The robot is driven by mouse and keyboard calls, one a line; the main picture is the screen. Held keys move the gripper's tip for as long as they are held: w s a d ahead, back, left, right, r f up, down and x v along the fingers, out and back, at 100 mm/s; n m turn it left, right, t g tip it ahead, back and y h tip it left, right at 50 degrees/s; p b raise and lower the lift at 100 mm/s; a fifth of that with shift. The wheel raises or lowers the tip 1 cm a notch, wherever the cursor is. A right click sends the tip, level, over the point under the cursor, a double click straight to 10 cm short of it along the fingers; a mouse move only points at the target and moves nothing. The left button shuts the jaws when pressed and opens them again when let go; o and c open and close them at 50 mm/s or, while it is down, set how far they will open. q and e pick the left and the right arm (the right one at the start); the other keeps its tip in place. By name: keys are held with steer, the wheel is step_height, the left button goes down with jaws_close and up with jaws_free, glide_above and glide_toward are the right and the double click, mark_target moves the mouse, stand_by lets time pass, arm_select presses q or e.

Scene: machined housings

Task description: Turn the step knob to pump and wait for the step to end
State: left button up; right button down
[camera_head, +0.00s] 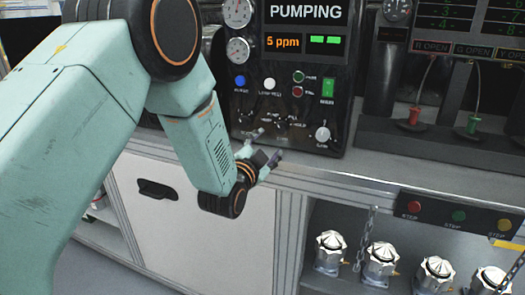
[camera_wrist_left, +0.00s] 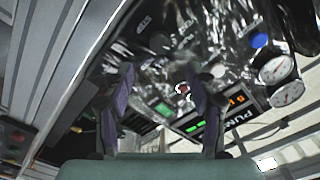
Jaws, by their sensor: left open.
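The black control panel (camera_head: 292,60) stands on the bench. Its screen (camera_head: 306,25) reads "PUMPING" and "5 ppm", beside two green bars. The step knob (camera_head: 270,115) is a small dark shape among labels, "PUMP" above it; its pointer direction is too small to tell. In the left wrist view the open fingers of my left gripper (camera_wrist_left: 158,85) face the panel, the screen seen tilted. My right gripper is out of view.
A silver knob (camera_head: 322,132), a green switch (camera_head: 328,88) and a blue button (camera_head: 240,82) share the panel. Gauges (camera_head: 238,50) are at its left. Silver-capped canisters (camera_head: 380,262) stand on the shelf below right. The bench edge (camera_head: 330,180) runs below my gripper.

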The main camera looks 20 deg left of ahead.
arm_select(q)
steer(key=shift+s, duration=1.3)
steer(key=s+f+n+g+b, duration=0.1)
steer(key=s+f+n+g, duration=0.35)
steer(key=s+f, duration=0.55)
steer(key=s+f+n+g+b, duration=0.1)
steer(key=s+f+n+g, duration=0.35)
steer(key=f, duration=0.85)
steer(key=s+f+g+b, duration=0.1)
steer(key=s+f+g, duration=0.3)
steer(key=s+f, duration=0.4)
steer(key=s+f+g+b, duration=0.2)
steer(key=s+f+g, duration=0.3)
steer(key=s, duration=1.7)
step_height(320, 180, down, 3)
steer(key=shift+s+a+r+n+y, duration=0.1)
steer(key=shift+s+a+n+y, duration=0.2)
steer(key=shift+a+n, duration=0.1)
